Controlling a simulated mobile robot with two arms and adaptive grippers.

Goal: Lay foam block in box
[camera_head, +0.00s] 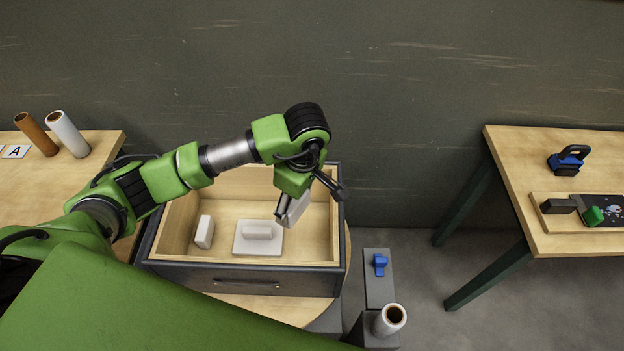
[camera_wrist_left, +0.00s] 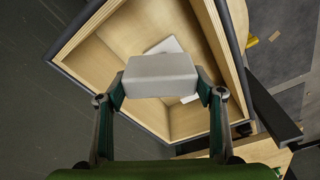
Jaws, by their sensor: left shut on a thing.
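The box (camera_head: 180,271) has pale wooden inner walls and a dark outside, and it stands open at the top. Its inside also fills much of the left wrist view (camera_wrist_left: 120,38). My left gripper (camera_head: 291,212) is over the right part of the box, pointing down. It is shut on a pale grey block, the foam block (camera_wrist_left: 160,76), which spans between both fingers in the left wrist view. The block (camera_head: 298,206) is partly covered by the gripper in the head view, and appears clear of the box floor. My right gripper is in neither view.
Inside the box are an upright white block (camera_head: 204,232) at the left and a flat white slab (camera_head: 240,250) with a small block (camera_head: 257,230) on it. Tables stand left (camera_head: 100,142) and right (camera_head: 510,160). A grey stand (camera_head: 378,290) is right of the box.

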